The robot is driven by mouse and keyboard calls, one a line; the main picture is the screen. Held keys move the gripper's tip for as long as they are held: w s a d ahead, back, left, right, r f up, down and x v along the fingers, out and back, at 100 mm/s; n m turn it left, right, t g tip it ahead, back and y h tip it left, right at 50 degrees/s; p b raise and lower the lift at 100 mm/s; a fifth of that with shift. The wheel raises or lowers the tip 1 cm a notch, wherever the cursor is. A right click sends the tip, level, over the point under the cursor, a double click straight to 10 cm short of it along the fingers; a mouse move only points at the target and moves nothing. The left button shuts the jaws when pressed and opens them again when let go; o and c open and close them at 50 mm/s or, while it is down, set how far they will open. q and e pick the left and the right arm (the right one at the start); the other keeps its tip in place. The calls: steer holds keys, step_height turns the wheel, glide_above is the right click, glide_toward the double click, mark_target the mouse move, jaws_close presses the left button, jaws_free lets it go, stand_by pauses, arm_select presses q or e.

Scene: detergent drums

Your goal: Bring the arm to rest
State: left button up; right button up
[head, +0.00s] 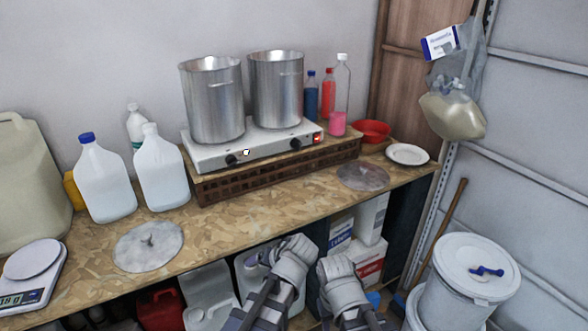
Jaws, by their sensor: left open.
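My two arms come in from the bottom middle, in front of the workbench (230,222), and lie side by side a little apart. My left gripper (258,257) is near the bench's front edge, open, with nothing seen in it and partly hidden by its own wrist. Of my right arm only the grey wrist and forearm show; its gripper is not seen.
On the bench stand a hot plate (212,157) with two steel pots (213,102), white jugs (104,183), a round lid (148,246) and a scale (30,277). Under it are white jugs and boxes (370,220). A white drum (455,300) stands at right.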

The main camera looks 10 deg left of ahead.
arm_select(q)
steer(key=s+d+f+m+g+h, duration=0.2)
steer(key=s+d, duration=0.2)
steer(key=s, duration=0.3)
steer(key=s+d+f+m+g+h, duration=0.1)
steer(key=s+d+f+g+h, duration=0.2)
steer(key=s, duration=0.3)
steer(key=shift+s+d+m, duration=0.4)
steer(key=shift+d, duration=0.5)
stand_by(0.5)
